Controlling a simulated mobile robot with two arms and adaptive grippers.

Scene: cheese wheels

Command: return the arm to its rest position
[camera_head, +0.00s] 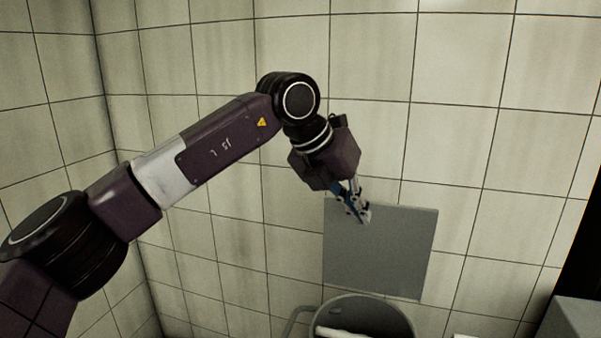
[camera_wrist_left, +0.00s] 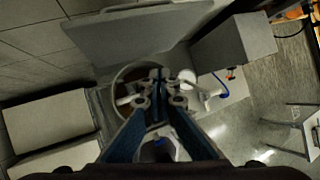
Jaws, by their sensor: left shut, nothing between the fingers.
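My left arm comes in from the left in the head view, bent at the elbow. Its gripper (camera_head: 361,214) hangs down in front of the tiled wall and a grey panel. The fingers are together and hold nothing. In the left wrist view the same gripper (camera_wrist_left: 160,88) points down over a round pot-like vessel (camera_wrist_left: 127,76), well above it. My right gripper is in neither view.
The grey panel (camera_head: 405,255) is at the wall behind the gripper. The round vessel's rim (camera_head: 395,308) shows below. A grey box (camera_wrist_left: 235,50) and a white jug-like item (camera_wrist_left: 190,98) stand beside it. Pale blocks (camera_wrist_left: 48,122) lie at the left.

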